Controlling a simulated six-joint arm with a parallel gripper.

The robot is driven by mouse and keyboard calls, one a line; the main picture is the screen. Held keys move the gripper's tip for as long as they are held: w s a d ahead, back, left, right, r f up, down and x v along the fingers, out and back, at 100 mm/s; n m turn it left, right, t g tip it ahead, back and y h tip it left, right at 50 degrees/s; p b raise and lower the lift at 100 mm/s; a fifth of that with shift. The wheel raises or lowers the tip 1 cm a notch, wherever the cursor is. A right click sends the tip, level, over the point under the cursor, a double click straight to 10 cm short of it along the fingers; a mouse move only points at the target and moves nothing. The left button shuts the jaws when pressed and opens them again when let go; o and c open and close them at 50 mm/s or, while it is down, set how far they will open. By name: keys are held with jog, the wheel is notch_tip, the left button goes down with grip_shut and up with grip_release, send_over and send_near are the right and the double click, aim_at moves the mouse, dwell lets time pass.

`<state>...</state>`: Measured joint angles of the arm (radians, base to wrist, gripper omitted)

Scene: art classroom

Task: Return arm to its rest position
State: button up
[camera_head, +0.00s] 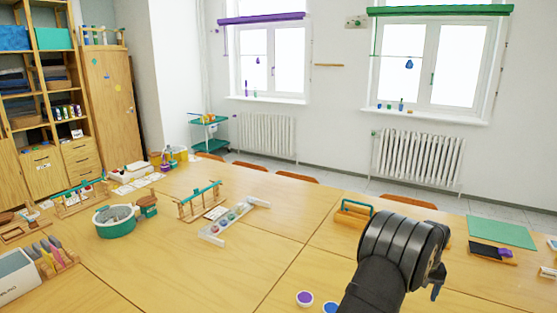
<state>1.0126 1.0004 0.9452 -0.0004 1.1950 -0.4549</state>
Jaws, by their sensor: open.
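My arm comes up from the bottom edge, right of centre, in the head view. Its thick black ribbed joint is raised over the near right part of the wooden table (265,262). My gripper (437,281) shows only in part, at the right side of that joint, as a small dark bluish finger. It is open, and I see nothing held in it. The rest of the gripper is hidden behind the joint.
Near the arm's base are jars with purple (304,298) and blue (330,308) contents. A wooden block with a teal handle (356,209) and a green mat (501,231) lie behind. A rack (235,220), teal-grey bowl (115,222) and brush holder (48,258) stand left. The centre front is clear.

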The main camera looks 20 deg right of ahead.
jog(key=w+a+n, duration=0.3)
jog(key=w+a, duration=1.1)
jog(key=a, duration=0.4)
jog(key=w+a+n, duration=0.3)
jog(key=w+a, duration=1)
jog(key=a, duration=0.6)
jog(key=shift+w+n, duration=0.3)
jog(key=shift+w, duration=0.1)
